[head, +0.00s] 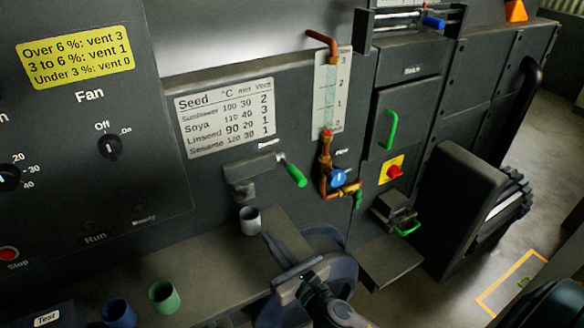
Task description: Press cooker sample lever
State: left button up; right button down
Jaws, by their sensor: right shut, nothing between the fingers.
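The sample lever (294,172) is a short green handle slanting down to the right from a grey block on the dark machine front, under a small blurred label. A grey spout (243,180) sits left of it, above a grey cup (250,220) on the ledge. My right gripper (286,245) is low in the middle of the head view, below the lever and apart from it. It is shut with nothing held. The exact fingertips are hard to make out against the dark surroundings. My left gripper is not in view.
A copper pipe with a blue valve (338,178) and sight gauge (330,95) stands right of the lever. A green cup (164,296) and blue cup (119,314) stand front left. A small grey shelf (390,262) juts out at right. Open floor lies far right.

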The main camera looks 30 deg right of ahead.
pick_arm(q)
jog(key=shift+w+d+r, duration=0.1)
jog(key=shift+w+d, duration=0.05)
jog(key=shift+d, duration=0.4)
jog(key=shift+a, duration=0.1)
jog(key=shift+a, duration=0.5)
